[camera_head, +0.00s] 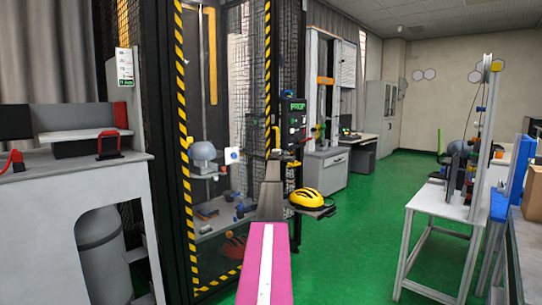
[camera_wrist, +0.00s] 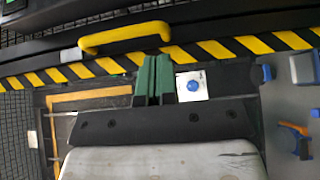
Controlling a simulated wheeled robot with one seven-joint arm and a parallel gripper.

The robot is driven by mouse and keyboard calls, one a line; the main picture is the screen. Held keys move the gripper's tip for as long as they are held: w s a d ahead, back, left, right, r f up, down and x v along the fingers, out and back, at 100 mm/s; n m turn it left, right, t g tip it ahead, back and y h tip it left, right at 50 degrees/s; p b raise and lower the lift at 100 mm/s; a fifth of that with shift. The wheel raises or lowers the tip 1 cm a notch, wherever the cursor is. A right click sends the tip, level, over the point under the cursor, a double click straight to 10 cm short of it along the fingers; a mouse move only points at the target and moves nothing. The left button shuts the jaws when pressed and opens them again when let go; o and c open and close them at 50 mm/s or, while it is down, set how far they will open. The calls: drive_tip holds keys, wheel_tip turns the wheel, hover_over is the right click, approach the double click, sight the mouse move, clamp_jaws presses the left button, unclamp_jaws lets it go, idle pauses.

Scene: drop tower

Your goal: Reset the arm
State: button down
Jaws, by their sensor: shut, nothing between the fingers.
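My arm (camera_head: 264,262), pink with a white stripe and a grey section beyond, reaches forward to the drop tower (camera_head: 187,215). In the wrist view my gripper (camera_wrist: 154,64) shows two green fingers, shut together and empty. The fingertips point toward the yellow door handle (camera_wrist: 123,38) and the yellow-black striped edge (camera_wrist: 215,50); I cannot tell whether they touch. The handle also shows in the head view (camera_head: 277,137), just above the arm's end. A white plate with a blue button (camera_wrist: 193,88) shows right of the fingers.
A yellow helmet (camera_head: 306,197) sits on a small shelf right of my arm. A control box (camera_head: 297,120) stands above it. A grey bench (camera_head: 75,165) is at left, a white table (camera_head: 445,203) at right. Green floor (camera_head: 375,190) is clear between tower and table.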

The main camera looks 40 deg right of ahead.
drive_tip(key=shift+s+d, duration=0.15)
drive_tip(key=shift+s, duration=0.65)
drive_tip(key=shift+s+d, duration=0.1)
drive_tip(key=shift+s, duration=0.65)
drive_tip(key=s+a+f+m+g+y, duration=0.25)
drive_tip(key=a+f, duration=0.75)
drive_tip(key=a, duration=0.6)
drive_tip(key=s+a+f+m+g+y, duration=0.15)
drive_tip(key=s+a+f, duration=0.25)
drive_tip(key=a+f, duration=0.85)
drive_tip(key=s+a+f+m+g+y, duration=0.2)
drive_tip(key=s+a+f+m, duration=0.3)
drive_tip(key=a, duration=1.5)
drive_tip(key=s+a+f+g+y, duration=0.2)
drive_tip(key=s+a+f, duration=0.2)
drive_tip(key=s+a, duration=0.6)
drive_tip(key=s+a+f+g+y, duration=0.2)
drive_tip(key=s+a+f, duration=0.3)
drive_tip(key=s+a, duration=0.6)
drive_tip(key=s+a+f+g+y, duration=0.2)
drive_tip(key=s+a+f+y, duration=0.1)
drive_tip(key=s+a, duration=0.8)
drive_tip(key=a+f, duration=0.1)
drive_tip(key=a, duration=0.4)
drive_tip(key=shift+s+a+f+g, duration=0.15)
drive_tip(key=shift+a+f+g, duration=0.1)
drive_tip(key=shift+g, duration=0.05)
